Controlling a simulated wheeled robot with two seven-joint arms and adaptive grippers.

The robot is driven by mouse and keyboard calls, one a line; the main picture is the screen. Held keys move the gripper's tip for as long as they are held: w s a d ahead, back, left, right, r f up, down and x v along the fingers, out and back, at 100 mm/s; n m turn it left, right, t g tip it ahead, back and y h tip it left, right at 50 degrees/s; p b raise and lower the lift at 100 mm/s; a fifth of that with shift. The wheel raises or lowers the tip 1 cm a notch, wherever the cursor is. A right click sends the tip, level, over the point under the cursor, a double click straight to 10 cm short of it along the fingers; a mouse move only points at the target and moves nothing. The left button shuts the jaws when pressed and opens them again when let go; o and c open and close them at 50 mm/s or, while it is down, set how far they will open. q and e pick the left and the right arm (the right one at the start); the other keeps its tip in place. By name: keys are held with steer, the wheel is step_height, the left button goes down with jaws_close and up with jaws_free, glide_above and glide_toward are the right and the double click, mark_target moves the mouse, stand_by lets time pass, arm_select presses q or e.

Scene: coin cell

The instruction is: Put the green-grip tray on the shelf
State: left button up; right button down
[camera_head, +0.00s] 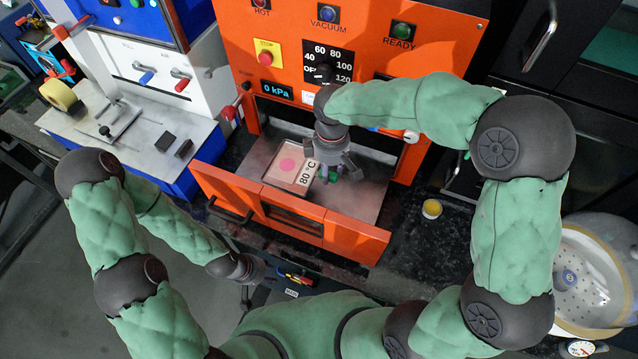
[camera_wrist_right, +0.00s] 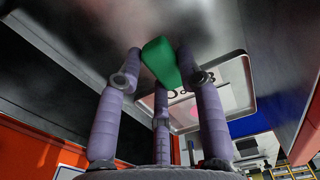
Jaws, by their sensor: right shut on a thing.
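The tray (camera_head: 270,163) is a light, shallow plate with a pink disc and an "80 °C" label. In the head view it is inside the orange oven's opening, over the metal shelf (camera_head: 352,198); I cannot tell whether it touches the shelf. My right gripper (camera_head: 331,172) is at its right side, shut on the green grip (camera_head: 335,176). In the right wrist view, the purple fingers of my right gripper (camera_wrist_right: 161,75) close around the green grip (camera_wrist_right: 160,62), with the tray (camera_wrist_right: 247,75) beyond. My left gripper (camera_head: 258,272) hangs low at left, its fingers unclear.
A yellow-topped jar (camera_head: 432,209) stands on the dark counter to the right. A white-and-blue press station (camera_head: 150,120) is at left, and a round glass vessel (camera_head: 590,270) at far right.

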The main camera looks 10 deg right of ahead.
step_height(320, 180, down, 9)
steer(key=shift+f+b, duration=0.15)
steer(key=shift+b, duration=1)
steer(key=c, duration=0.8)
jaws_free()
step_height(320, 180, up, 12)
steer(key=p, duration=0.3)
